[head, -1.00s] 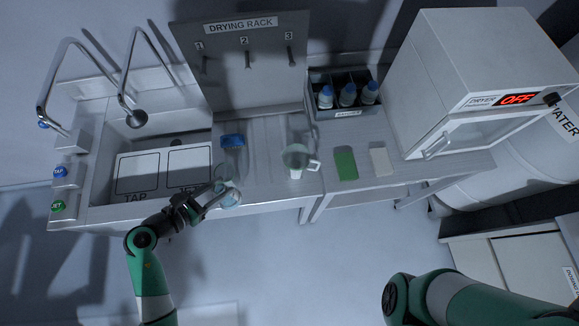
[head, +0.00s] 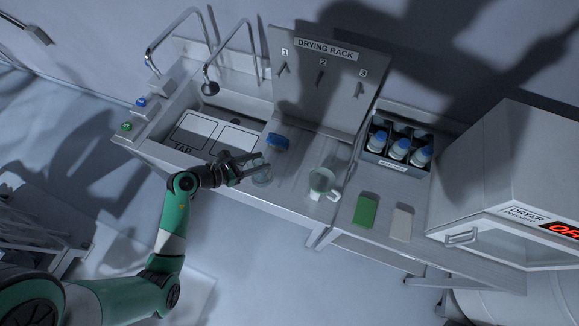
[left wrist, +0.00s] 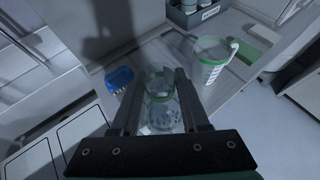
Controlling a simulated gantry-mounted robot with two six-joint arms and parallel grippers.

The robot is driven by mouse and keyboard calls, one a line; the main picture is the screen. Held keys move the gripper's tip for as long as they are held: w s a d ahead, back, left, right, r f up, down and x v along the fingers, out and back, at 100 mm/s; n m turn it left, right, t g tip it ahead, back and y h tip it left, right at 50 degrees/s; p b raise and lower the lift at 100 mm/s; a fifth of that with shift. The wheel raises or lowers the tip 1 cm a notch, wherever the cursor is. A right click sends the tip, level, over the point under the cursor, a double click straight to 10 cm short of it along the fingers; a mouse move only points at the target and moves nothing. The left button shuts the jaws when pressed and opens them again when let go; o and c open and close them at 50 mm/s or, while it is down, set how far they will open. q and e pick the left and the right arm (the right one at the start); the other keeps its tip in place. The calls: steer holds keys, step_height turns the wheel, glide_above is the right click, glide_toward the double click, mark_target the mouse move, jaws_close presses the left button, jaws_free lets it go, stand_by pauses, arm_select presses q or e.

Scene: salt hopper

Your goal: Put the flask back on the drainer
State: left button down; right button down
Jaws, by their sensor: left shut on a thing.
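My left gripper (head: 247,166) is shut on a clear glass flask (head: 262,176) at the front of the counter, just right of the sink. In the left wrist view the flask (left wrist: 160,98) stands between the two fingers (left wrist: 154,92), with a greenish rim. I cannot tell whether its base touches the counter. The drying rack board (head: 321,83) stands upright behind, with pegs marked 1, 2 and 3, all empty. The ribbed drainer surface (head: 300,152) lies in front of the board. My right gripper is not in view.
A blue brush (head: 277,141) lies behind the flask. A clear jug with a green rim (head: 323,184) stands to the right. Beyond are a green pad (head: 365,211), a pale pad (head: 401,223), a bottle crate (head: 376,158) and the dryer (head: 510,180). The sink (head: 215,125) is at left.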

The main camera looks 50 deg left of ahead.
arm_select(q)
steer(key=w+d+f+b, duration=0.4)
steer(key=w+f, duration=0.4)
steer(key=f, duration=0.3)
steer(key=shift+d, duration=0.55)
steer(key=shift+f, duration=0.2)
steer(key=shift+c, duration=2)
jaws_free()
